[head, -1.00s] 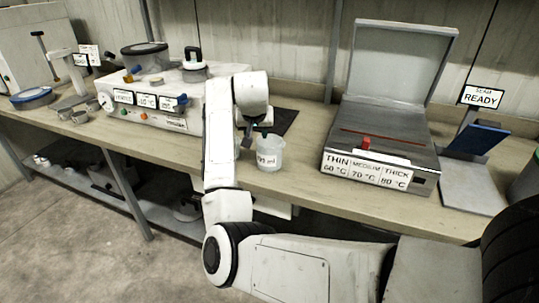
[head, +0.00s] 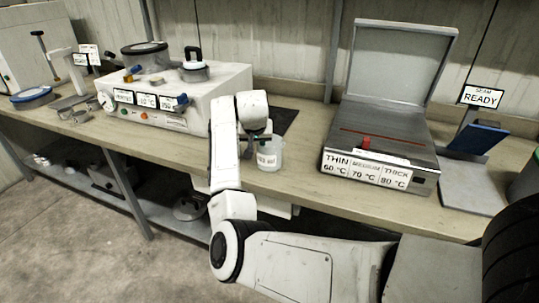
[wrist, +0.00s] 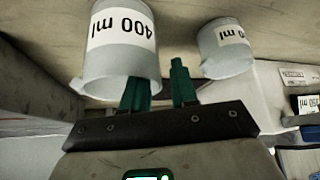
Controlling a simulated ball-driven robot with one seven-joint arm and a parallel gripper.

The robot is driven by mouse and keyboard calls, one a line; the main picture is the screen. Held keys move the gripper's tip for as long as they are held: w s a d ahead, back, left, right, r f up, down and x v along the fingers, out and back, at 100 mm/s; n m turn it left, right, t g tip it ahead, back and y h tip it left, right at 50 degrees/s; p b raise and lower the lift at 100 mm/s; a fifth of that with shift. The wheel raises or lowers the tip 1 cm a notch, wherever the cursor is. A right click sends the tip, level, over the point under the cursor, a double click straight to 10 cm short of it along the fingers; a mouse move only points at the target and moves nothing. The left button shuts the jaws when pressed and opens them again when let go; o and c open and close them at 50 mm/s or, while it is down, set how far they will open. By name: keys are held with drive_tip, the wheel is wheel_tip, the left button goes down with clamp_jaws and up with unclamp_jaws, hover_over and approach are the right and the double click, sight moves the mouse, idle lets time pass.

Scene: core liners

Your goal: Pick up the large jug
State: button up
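The large jug (wrist: 118,50), translucent and labelled 400 ml, appears upside down at the upper left of the wrist view, its rim toward my gripper. A smaller jug (wrist: 226,48) with a partly readable ml label is to its right. In the head view one labelled jug (head: 269,155) stands on the bench beside my gripper (head: 256,141); my arm hides the other. My gripper (wrist: 160,88) is open, with two green fingers apart. The left finger overlaps the large jug near its rim and the right finger is outside it. I cannot tell whether they touch it.
A white bath unit (head: 175,97) with knobs and lidded pots stands left of my arm. A grey open-lidded heater (head: 380,147) with temperature labels stands to the right. A dark mat (head: 283,120) lies behind the jug. The bench front edge runs just before the jug.

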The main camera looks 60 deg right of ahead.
clamp_jaws()
drive_tip(key=shift+r, duration=0.15)
idle(0.4)
